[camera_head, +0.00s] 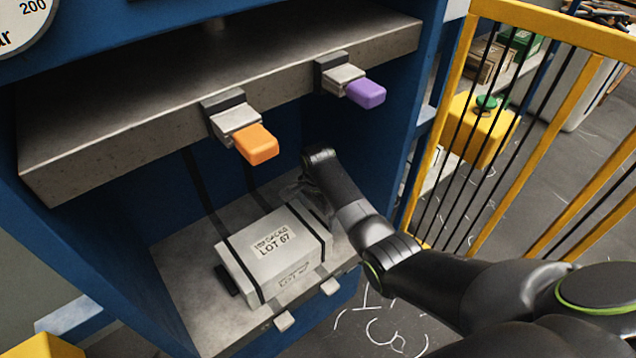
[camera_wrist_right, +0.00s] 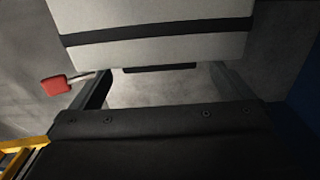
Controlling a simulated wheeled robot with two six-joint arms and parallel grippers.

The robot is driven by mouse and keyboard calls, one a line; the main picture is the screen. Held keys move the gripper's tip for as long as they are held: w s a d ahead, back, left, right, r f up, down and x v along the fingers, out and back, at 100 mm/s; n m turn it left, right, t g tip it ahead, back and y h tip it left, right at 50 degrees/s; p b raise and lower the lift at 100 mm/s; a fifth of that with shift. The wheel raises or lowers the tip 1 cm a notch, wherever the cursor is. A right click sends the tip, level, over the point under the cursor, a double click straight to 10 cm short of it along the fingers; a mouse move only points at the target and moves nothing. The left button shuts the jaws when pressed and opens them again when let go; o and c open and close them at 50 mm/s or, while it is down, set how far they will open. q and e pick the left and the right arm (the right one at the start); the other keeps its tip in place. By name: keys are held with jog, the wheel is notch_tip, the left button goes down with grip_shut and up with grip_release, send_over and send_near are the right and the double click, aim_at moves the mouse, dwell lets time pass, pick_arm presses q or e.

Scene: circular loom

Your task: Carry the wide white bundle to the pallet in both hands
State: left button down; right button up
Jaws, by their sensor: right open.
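The wide white bundle (camera_head: 270,256), labelled "LOT 67" and bound with dark straps, lies on the grey bed of the blue machine. A dark tab (camera_head: 228,279) sticks out at its left end. My right gripper (camera_head: 312,204) is at the bundle's right end, partly hidden by my own arm. In the right wrist view the bundle (camera_wrist_right: 150,18) fills the top, and my open right gripper (camera_wrist_right: 162,75) has a finger on each side of a dark bar (camera_wrist_right: 160,68) at the bundle's end. I cannot tell whether they touch. My left gripper and the pallet are not seen.
The grey upper beam (camera_head: 120,115) overhangs the bed, with an orange-tipped lever (camera_head: 256,144) and a purple-tipped lever (camera_head: 366,93). Two pale tabs stand at the bed's front edge (camera_head: 225,340). A yellow barred fence (camera_head: 545,20) stands to the right.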

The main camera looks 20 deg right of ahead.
notch_tip(320, 180, up, 11)
jog(key=shift+r+p, duration=0.2)
jog(key=shift+p, duration=0.15)
dwell(0.4)
